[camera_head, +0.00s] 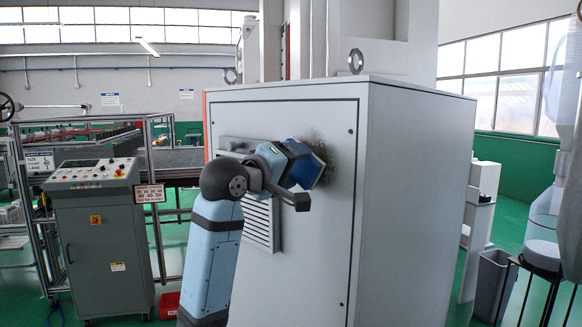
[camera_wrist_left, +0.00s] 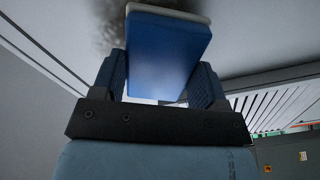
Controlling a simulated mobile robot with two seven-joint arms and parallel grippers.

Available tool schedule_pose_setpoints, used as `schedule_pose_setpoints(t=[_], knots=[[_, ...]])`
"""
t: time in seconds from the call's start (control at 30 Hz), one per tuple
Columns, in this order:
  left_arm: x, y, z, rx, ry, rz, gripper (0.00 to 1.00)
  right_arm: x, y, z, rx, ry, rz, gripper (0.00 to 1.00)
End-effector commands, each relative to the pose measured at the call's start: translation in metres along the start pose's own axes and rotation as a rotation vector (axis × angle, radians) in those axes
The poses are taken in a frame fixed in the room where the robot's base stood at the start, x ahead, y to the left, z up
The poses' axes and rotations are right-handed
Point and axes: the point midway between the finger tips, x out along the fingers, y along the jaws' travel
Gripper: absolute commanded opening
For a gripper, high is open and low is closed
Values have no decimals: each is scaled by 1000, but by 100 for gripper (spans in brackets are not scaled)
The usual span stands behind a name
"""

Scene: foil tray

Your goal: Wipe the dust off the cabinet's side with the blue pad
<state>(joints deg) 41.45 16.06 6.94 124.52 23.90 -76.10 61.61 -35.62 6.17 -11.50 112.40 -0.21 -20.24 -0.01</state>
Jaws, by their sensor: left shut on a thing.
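The grey cabinet (camera_head: 312,262) stands in the middle of the head view. A dark dust patch (camera_head: 324,145) marks the upper part of its side; dust (camera_wrist_left: 108,22) also shows at the top of the wrist view. My left gripper (camera_head: 299,160) is shut on the blue pad (camera_head: 309,172), in front of the lower part of the patch. In the left wrist view the blue pad (camera_wrist_left: 168,52) sits between both fingers, its pale far edge toward the dusty panel. I cannot tell if it touches. The pad and gripper hide part of the dust. My right gripper is not in view.
A slatted vent (camera_head: 260,226) lies below my left wrist on the same side. A grey control console (camera_head: 100,235) and railings stand at the left. A grey bin (camera_head: 493,285) stands right of the cabinet. The panel right of and below the pad is clear.

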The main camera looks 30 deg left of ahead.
Motion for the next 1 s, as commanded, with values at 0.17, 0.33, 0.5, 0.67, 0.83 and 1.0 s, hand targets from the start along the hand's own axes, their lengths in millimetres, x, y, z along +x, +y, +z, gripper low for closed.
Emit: schedule_pose_setpoints(t=[0.17,0.33,0.5,0.67,0.83,1.0], knots=[[4,0,0,0,0,1,37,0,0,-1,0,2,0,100],[7,0,0,0,0,1,37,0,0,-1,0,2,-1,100],[11,0,0,0,0,1,37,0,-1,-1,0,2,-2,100],[12,0,0,1,0,1,37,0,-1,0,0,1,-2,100],[11,4,7,0,-1,2,37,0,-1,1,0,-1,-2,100],[10,12,20,0,-2,3,37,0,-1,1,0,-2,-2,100]])
